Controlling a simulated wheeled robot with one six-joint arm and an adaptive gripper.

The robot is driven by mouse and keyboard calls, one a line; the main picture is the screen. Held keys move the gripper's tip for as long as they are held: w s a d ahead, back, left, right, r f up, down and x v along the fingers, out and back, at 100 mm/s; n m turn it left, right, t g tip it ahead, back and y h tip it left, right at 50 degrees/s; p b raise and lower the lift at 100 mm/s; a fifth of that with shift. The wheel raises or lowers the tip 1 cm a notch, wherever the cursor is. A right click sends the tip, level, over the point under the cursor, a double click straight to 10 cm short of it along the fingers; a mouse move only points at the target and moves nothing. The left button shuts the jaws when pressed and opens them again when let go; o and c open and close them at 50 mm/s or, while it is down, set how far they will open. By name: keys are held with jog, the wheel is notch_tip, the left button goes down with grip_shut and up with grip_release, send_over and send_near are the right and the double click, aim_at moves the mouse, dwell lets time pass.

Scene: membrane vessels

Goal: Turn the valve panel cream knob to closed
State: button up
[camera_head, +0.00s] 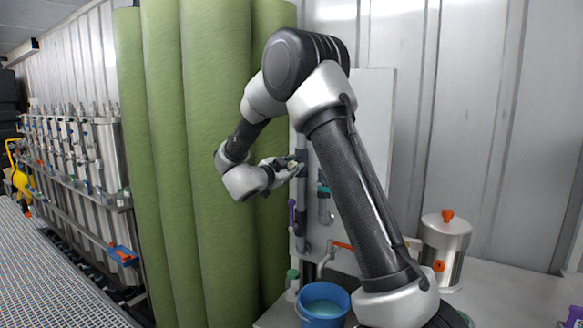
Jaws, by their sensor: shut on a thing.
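The valve panel (378,95) is a pale upright board behind my arm, with grey pipes running down its left part. My gripper (293,165) is at the upper left of these pipes, reaching in from the left. It is shut on a small cream knob (292,164), which is mostly hidden by the fingers. How far the knob is turned cannot be told at this size.
A teal valve (324,189), a purple handle (292,214) and an orange handle (342,246) are near the pipes. Below are a blue bucket (322,312) and a green-capped bottle (292,284). A steel vessel (446,245) stands right. Tall green cylinders (215,60) stand left.

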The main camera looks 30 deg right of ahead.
jog(key=m, duration=0.4)
jog(key=shift+m, duration=0.3)
jog(key=m, duration=0.4)
jog(key=shift+f+m, duration=0.1)
jog(key=shift+m, duration=0.2)
jog(key=m, duration=0.4)
jog(key=shift+m, duration=0.3)
jog(key=shift+f+m, duration=0.15)
jog(key=shift+m, duration=1.45)
jog(key=shift+s, duration=0.1)
jog(key=o, duration=1)
jog(key=shift+o, duration=0.2)
